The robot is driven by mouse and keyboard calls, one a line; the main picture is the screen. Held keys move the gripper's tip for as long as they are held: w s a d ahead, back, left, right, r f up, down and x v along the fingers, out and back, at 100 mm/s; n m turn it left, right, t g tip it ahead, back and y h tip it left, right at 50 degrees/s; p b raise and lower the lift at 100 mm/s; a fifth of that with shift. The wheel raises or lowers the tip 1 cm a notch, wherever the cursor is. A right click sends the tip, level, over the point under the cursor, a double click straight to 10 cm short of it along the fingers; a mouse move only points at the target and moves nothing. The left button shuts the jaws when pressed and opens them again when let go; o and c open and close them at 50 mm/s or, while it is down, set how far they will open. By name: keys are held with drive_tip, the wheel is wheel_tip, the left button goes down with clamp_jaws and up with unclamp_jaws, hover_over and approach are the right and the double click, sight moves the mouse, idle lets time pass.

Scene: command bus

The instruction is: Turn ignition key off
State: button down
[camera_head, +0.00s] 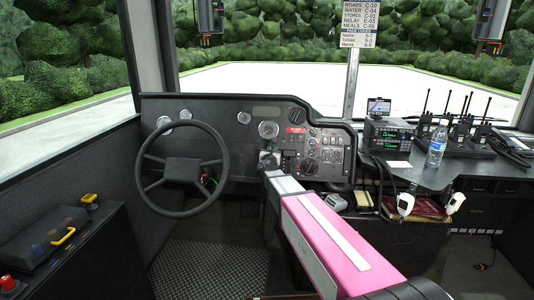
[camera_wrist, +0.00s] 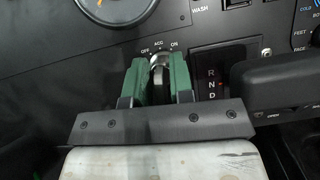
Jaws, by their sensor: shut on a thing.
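In the wrist view, the ignition key (camera_wrist: 158,64) sits in the dash panel under a dial marked OFF, ACC and ON. My gripper (camera_wrist: 160,72) has its two green-padded fingers on either side of the key's head, shut on it. Which mark the key points to is hard to tell, as the fingers cover most of it. In the head view, my gripper (camera_head: 268,162) reaches the dash right of the steering wheel (camera_head: 182,170); the key is hidden there.
A gear panel (camera_wrist: 211,85) marked R, N, D lies just right of the key. A gauge (camera_wrist: 115,8) is above left. A dark lever or housing (camera_wrist: 275,75) juts out at right. The side desk holds radios (camera_head: 388,135) and a water bottle (camera_head: 437,146).

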idle(0.4)
drive_tip(key=c, duration=1.2)
unclamp_jaws()
drive_tip(key=shift+c, duration=0.2)
drive_tip(key=shift+s, duration=0.15)
drive_tip(key=v, duration=1)
drive_tip(key=shift+s, duration=0.3)
